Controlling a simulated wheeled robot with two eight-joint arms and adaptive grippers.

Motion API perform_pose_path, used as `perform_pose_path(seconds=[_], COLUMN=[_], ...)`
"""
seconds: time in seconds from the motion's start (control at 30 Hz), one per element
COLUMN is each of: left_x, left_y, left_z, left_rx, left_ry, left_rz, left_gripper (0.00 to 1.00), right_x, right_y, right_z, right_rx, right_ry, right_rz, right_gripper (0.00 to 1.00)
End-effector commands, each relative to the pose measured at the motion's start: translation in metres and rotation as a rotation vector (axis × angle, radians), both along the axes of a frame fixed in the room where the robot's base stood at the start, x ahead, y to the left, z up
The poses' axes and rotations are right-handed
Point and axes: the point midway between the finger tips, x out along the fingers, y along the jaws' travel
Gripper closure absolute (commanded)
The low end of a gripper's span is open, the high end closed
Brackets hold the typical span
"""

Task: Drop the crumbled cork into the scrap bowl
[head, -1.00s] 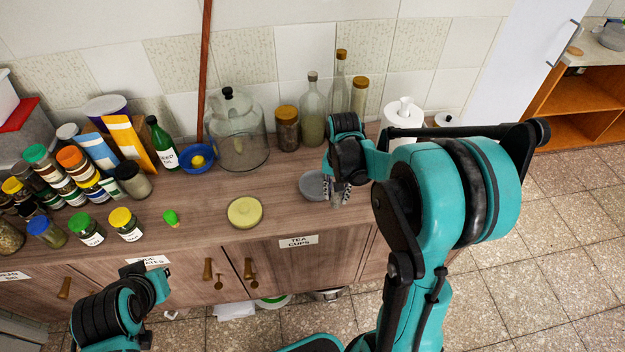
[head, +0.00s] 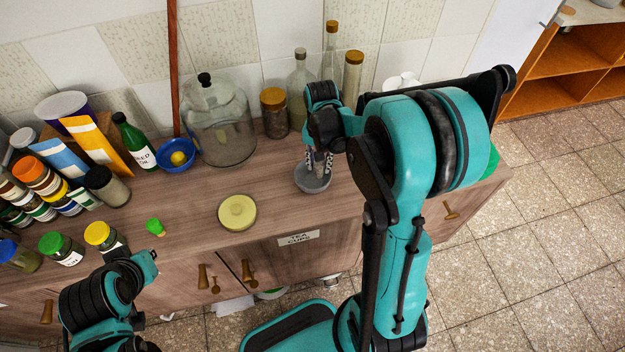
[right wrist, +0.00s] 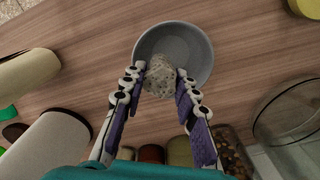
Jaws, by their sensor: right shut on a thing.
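The crumbled cork (right wrist: 160,77) is a pale, speckled lump. In the right wrist view it sits between the fingertips of my right gripper (right wrist: 160,84), which is shut on it. The scrap bowl (right wrist: 200,52) is small, round and grey; the cork overlaps its near part in that view. In the head view the bowl (head: 314,185) stands on the counter, and my right gripper (head: 319,164) points down over it. The height of the cork above the bowl is hard to tell. My left gripper (head: 147,265) is at lower left in the head view, its fingers unclear.
A yellow-green round lid (head: 237,212) lies left of the bowl on the wooden counter (head: 190,210). A glass jar (head: 218,135), a brown-filled jar (head: 274,118) and bottles stand behind. A blue bowl (head: 176,165) and several spice jars are at left.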

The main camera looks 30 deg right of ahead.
Motion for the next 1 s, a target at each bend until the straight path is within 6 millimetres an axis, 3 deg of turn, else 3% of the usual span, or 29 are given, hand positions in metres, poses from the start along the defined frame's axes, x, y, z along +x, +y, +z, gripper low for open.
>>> perform_pose_path(seconds=[0.03,0.13,0.47,0.5,0.57,0.87,1.0], left_x=[0.000,0.000,0.000,0.000,0.000,0.000,0.000], left_y=[0.000,0.000,0.000,0.000,0.000,0.000,0.000], left_z=[-0.009,-0.015,-0.015,-0.015,-0.015,-0.015,-0.015], left_rx=[0.000,0.000,0.000,0.000,0.000,0.000,0.000], left_ry=[0.000,0.000,0.000,0.000,0.000,0.000,0.000], left_rz=[0.000,0.000,0.000,0.000,0.000,0.000,0.000], left_gripper=[1.00,1.00,1.00,1.00,1.00,1.00,1.00], right_x=[0.000,0.000,0.000,0.000,0.000,0.000,0.000], right_y=[0.000,0.000,0.000,0.000,0.000,0.000,0.000], right_z=[-0.011,-0.019,-0.021,-0.021,-0.021,-0.020,-0.008], right_rx=[0.000,0.000,0.000,0.000,0.000,0.000,0.000], right_ry=[0.000,0.000,0.000,0.000,0.000,0.000,0.000], right_rz=[0.000,0.000,0.000,0.000,0.000,0.000,0.000], right_gripper=[0.96,0.96,0.96,0.60,0.46,0.46,0.46])
